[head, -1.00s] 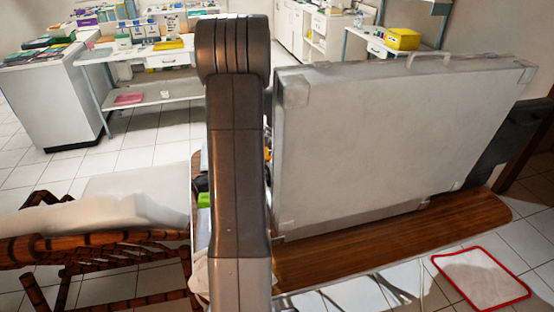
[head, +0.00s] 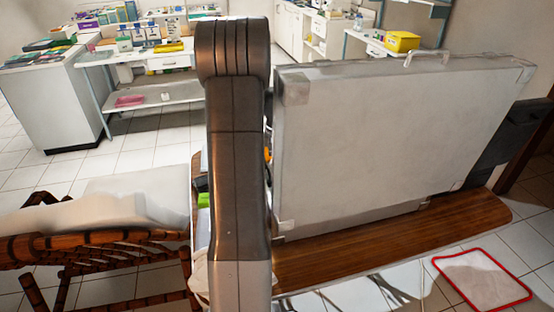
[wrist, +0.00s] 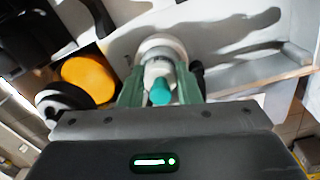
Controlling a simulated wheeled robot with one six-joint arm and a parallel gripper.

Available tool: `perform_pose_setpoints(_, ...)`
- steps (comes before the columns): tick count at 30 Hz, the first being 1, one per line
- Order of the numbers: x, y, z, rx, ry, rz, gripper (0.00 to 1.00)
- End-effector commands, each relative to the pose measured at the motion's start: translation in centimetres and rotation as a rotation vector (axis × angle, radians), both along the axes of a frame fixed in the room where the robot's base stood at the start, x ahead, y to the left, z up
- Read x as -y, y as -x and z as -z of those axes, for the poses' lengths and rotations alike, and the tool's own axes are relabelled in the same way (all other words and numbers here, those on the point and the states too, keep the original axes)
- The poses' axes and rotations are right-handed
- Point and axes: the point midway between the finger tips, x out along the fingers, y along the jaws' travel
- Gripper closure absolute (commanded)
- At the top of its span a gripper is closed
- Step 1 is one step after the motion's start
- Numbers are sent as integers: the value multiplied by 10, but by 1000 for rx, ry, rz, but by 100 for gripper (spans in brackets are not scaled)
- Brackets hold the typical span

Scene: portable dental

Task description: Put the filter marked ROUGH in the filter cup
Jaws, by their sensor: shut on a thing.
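In the wrist view, my gripper (wrist: 160,88) has its green fingers closed around a white, round-bodied part with a teal tip (wrist: 160,92). I can read no marking on it, so I cannot tell whether it is the ROUGH filter. An orange round piece (wrist: 88,77) lies to its left, with a black-and-white round part (wrist: 62,98) beside that. I cannot make out the filter cup for certain. In the head view my arm hides the gripper and most of the work area.
A large grey case lid (head: 400,145) stands upright on a wooden table (head: 400,240), right of my arm. A wicker chair with a white cushion (head: 135,195) is at the left. A red-edged mat (head: 440,262) lies at the lower right. Cabinets stand at the back.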

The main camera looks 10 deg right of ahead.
Motion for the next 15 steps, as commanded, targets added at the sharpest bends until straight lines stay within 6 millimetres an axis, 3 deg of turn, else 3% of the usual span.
perform_pose_setpoints(1,-4,11,31,-46,-20,5,64)
perform_pose_setpoints(4,-4,11,31,-46,-20,5,44)
perform_pose_setpoints(15,-4,12,30,-50,-21,6,44)
